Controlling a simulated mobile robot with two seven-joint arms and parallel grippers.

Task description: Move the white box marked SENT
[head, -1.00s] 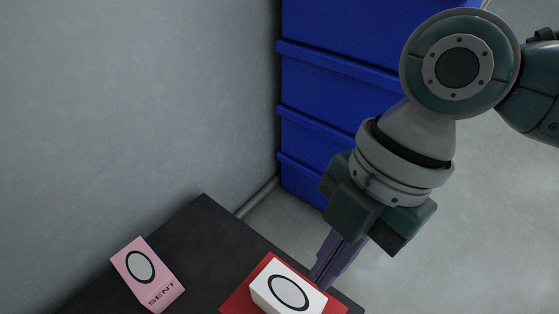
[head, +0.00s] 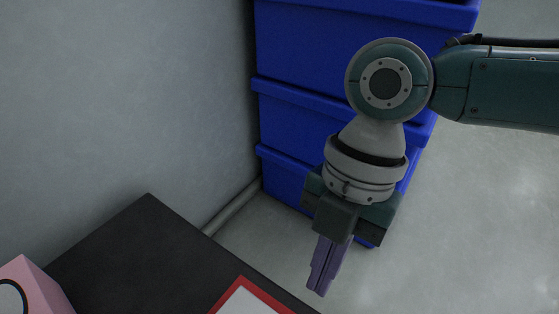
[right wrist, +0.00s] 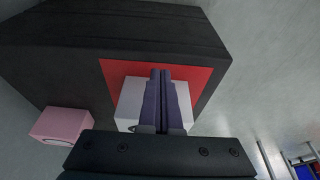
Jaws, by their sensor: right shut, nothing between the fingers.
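The white box (right wrist: 131,98) sits on a red mat (right wrist: 190,72) on the black table. In the head view only part of its pale top (head: 245,302) shows at the bottom edge. No SENT lettering on it can be read now. My right gripper (head: 318,291) points down beside the table's right edge in the head view, its purple fingers shut together and empty. In the right wrist view the fingers (right wrist: 161,75) cover the middle of the white box; I cannot tell how far apart they are. My left gripper is not in view.
A pink box (head: 32,285) with a black-ringed oval stands on the black table (head: 150,245) at the lower left. Stacked blue crates (head: 290,105) stand behind my right arm. A grey wall is at the left. Open floor (head: 480,220) lies at the right.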

